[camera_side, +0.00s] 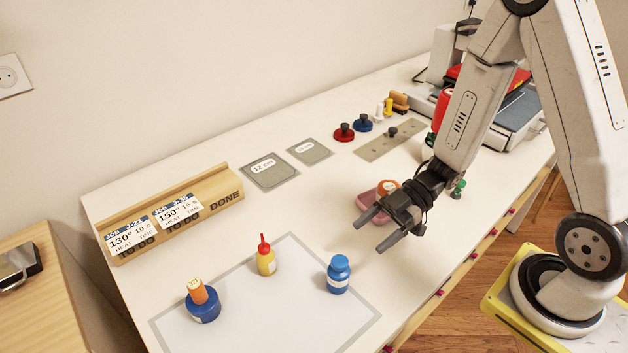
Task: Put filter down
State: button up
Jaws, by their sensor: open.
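My gripper (372,234) is open over the white table (330,200), its two dark fingers pointing down and left. Nothing shows between the fingers. A pink tray (366,200) sits just behind the gripper, partly hidden by it. An orange round item (387,187) shows at the tray, close to the gripper; I cannot tell whether they touch. No object is clearly recognisable as a filter.
A blue bottle (338,274), a yellow bottle with a red tip (266,256) and a blue-and-orange item (203,302) stand in a grey-outlined area. A wooden card holder (215,196) is at the left. Red and blue knobbed discs, a grey plate and a machine (515,122) are at the back.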

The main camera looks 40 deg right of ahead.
jog(key=shift+v, duration=1.85)
jog(key=w+d+m+t+h, duration=0.5)
jog(key=w+d+m+h, duration=0.3)
jog(key=h, duration=0.3)
jog(key=s+a+r+m+g+h, duration=0.2)
jog(key=s+a+m+g, duration=0.1)
jog(key=s+m, duration=0.4)
jog(key=shift+s+r+m+g, duration=0.15)
jog(key=shift+s+m+g, duration=0.15)
jog(key=shift+m+g, duration=0.4)
